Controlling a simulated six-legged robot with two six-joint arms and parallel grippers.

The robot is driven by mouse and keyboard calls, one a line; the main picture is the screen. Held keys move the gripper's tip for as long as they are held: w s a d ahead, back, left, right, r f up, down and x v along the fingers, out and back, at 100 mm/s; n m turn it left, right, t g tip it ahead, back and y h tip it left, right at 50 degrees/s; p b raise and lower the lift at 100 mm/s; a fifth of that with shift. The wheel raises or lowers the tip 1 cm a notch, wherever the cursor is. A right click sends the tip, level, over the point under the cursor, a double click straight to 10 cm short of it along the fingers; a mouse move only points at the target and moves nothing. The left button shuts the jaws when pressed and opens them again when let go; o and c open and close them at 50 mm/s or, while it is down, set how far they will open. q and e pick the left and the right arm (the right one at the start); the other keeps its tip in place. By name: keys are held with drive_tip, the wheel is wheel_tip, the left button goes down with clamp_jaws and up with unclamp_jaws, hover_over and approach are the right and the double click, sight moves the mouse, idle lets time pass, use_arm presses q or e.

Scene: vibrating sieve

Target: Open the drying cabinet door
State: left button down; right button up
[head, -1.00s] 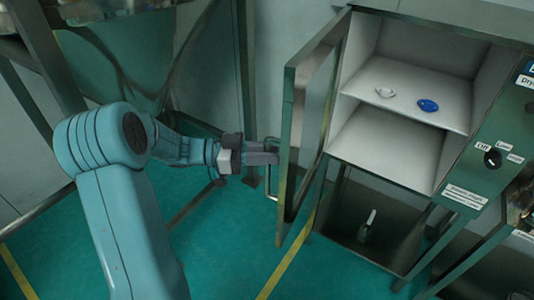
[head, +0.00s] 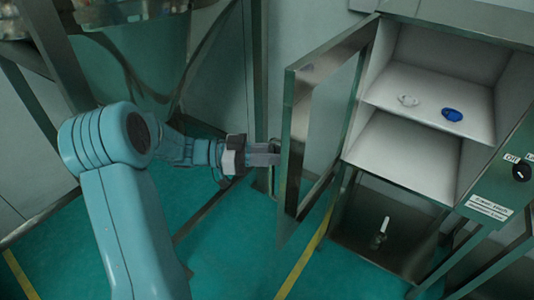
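The drying cabinet (head: 400,160) stands at the right with its framed, windowed door (head: 290,150) swung out to the left, so the inside shows. My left gripper (head: 274,154) is at the outer face of the door, by its handle. The handle is mostly hidden behind the fingers and the door edge. I cannot tell whether the fingers are closed around the handle. My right gripper is not in view.
A dial (head: 521,172) is on the panel at right. Metal frame legs (head: 45,80) stand at the left. Green floor is clear below my arm.

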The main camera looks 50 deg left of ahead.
use_arm(q)
drive_tip(key=shift+w+a+r, duration=0.1)
drive_tip(key=shift+r, duration=0.05)
drive_tip(key=c, duration=1.3)
unclamp_jaws()
drive_tip(key=shift+o, duration=1)
drive_tip(key=shift+w, duration=0.15)
drive_tip(key=b+v, duration=0.3)
drive_tip(key=v, duration=1.3)
drive_tip(key=shift+w, duration=0.1)
drive_tip(key=shift+s, duration=0.25)
